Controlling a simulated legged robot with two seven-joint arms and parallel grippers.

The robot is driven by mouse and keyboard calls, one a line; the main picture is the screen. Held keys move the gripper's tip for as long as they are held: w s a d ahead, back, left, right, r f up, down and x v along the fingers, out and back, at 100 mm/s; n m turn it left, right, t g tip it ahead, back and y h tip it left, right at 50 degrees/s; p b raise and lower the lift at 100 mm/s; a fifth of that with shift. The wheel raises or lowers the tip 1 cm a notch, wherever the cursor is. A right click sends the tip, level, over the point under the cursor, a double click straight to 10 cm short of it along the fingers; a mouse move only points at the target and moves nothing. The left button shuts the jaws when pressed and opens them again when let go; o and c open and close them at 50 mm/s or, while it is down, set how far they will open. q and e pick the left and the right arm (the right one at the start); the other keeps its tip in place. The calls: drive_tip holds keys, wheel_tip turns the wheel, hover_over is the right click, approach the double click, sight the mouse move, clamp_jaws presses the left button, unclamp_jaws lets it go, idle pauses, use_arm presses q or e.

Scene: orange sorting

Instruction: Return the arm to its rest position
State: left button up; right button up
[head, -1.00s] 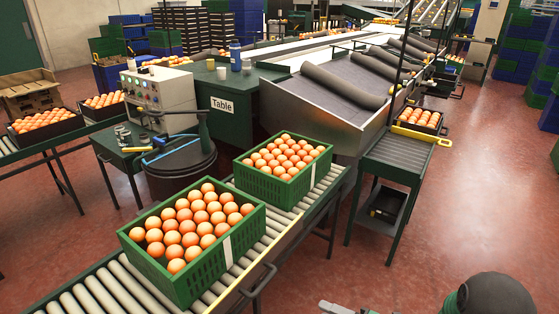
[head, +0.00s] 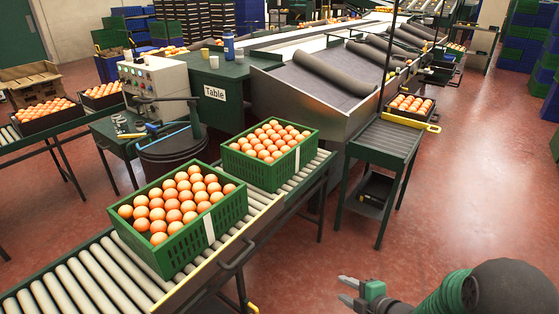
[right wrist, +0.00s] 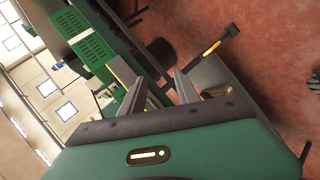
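My right gripper (head: 346,290) is at the bottom right of the head view, over the red floor. Its two fingers are apart with nothing between them. In the right wrist view its fingers (right wrist: 168,82) also stand apart and empty. My left gripper is not in view. Two green crates full of oranges sit on the roller conveyor: a near crate (head: 180,244) and a far crate (head: 250,169). The right gripper is to the right of both crates and clear of them.
The roller conveyor (head: 90,276) runs from bottom left towards the middle. A small roller stand (head: 385,138) holds a dark tray of oranges (head: 411,107). A dark green table (head: 216,92) stands behind. Open red floor (head: 465,200) lies at the right.

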drive_tip(key=s+d+r+m+g+h, duration=0.25)
drive_tip(key=s+d+m+h, duration=0.35)
drive_tip(key=m, duration=0.6)
drive_tip(key=s+a+m+g, duration=0.45)
drive_tip(key=s+m, duration=0.35)
drive_tip(key=s, duration=0.5)
wheel_tip(320, 180, up, 19)
drive_tip(key=p, duration=1.8)
drive_tip(key=shift+s+a+m+p, duration=0.15)
drive_tip(key=shift+s+m+p, duration=0.1)
drive_tip(key=shift+m+p, duration=0.05)
